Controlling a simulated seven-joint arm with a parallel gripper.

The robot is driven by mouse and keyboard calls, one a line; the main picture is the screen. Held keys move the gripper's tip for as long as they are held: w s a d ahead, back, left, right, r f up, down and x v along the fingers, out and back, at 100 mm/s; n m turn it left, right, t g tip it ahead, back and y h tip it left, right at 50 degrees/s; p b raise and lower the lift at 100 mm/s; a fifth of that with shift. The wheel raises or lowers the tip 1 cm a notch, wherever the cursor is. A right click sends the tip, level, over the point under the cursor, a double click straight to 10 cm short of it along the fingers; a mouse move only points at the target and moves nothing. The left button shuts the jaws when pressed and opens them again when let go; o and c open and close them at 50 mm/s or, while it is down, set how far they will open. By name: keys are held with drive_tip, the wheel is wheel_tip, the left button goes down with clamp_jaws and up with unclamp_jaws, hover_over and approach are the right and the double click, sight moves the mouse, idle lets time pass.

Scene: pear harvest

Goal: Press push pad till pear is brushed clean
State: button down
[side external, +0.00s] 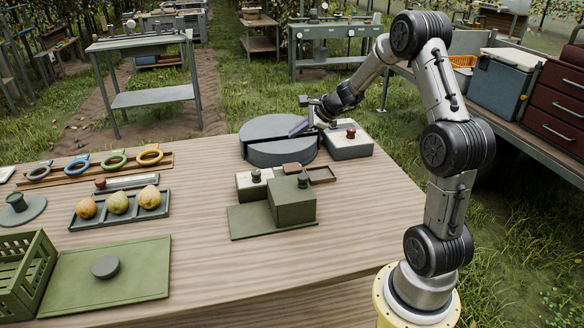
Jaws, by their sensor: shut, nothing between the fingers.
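My gripper (309,118) is shut and is over the right part of a dark grey round station (270,153), at the back right of the table. A small lavender piece (298,127) shows just beside the fingers; I cannot tell if they touch it. A grey box with a dark red knob (350,133) stands right of the round station. No part is clearly recognisable as the push pad. Three yellowish pears (118,203) sit in a grey tray (78,223) at the left. I cannot make out a pear or brush at the round station.
A green block unit with dark knobs (291,205) stands mid-table. Coloured rings (115,160) lie in a rack at the back left. A green mat (138,283) and green crate (22,275) are at the front left. The table (210,285) is bare at the front middle.

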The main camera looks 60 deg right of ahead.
sight(291, 166)
drive_tip(key=shift+f, duration=4.45)
drive_tip(key=shift+f, duration=0.15)
drive_tip(key=shift+f, duration=0.25)
drive_tip(key=shift+f, duration=0.75)
drive_tip(key=shift+r, duration=1.15)
drive_tip(key=shift+r, duration=2.5)
